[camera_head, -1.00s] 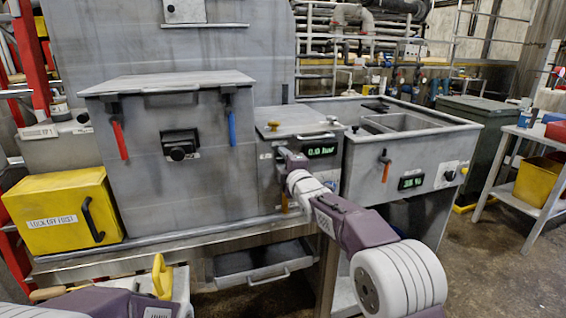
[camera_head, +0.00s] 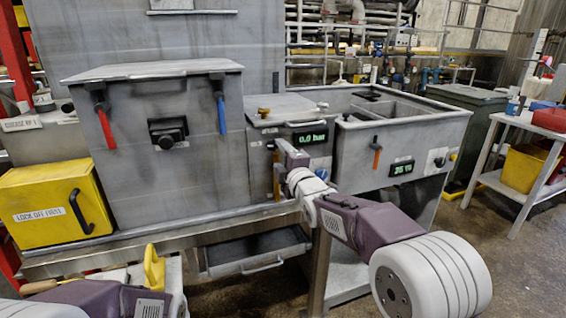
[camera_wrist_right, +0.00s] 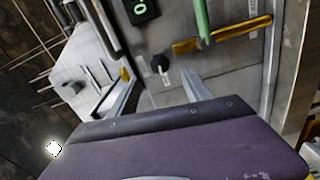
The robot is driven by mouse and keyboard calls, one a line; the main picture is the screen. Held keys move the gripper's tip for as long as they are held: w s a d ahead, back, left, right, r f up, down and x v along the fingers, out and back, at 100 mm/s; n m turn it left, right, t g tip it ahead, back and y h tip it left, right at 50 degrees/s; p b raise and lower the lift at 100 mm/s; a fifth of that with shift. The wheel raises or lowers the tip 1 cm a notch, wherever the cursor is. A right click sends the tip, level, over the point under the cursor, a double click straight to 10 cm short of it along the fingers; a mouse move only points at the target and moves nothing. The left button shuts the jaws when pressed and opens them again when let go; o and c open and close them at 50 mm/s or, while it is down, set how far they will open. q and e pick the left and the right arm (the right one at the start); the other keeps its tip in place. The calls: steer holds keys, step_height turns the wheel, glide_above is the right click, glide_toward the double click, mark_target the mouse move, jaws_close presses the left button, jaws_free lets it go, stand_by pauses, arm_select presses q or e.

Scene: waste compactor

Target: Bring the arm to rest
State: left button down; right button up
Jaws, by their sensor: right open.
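My right arm (camera_head: 355,222) reaches in from the lower right of the head view. Its gripper (camera_head: 277,165) is at the front of the small grey box (camera_head: 290,107) with the green "0.0 bar" display (camera_head: 313,137). The gripper is open and looks empty. In the right wrist view my purple wrist fills the bottom, and the jaws (camera_wrist_right: 157,92) face a grey panel with a black knob (camera_wrist_right: 160,64) and a brass-coloured lever (camera_wrist_right: 215,38). I cannot tell whether they touch it.
A large grey box (camera_head: 160,150) with red and blue handles stands left of the small box. A yellow lock-off box (camera_head: 50,208) is at far left.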

steer(key=v, duration=0.2)
steer(key=shift+s+d, duration=0.15)
steer(key=shift+s, duration=0.2)
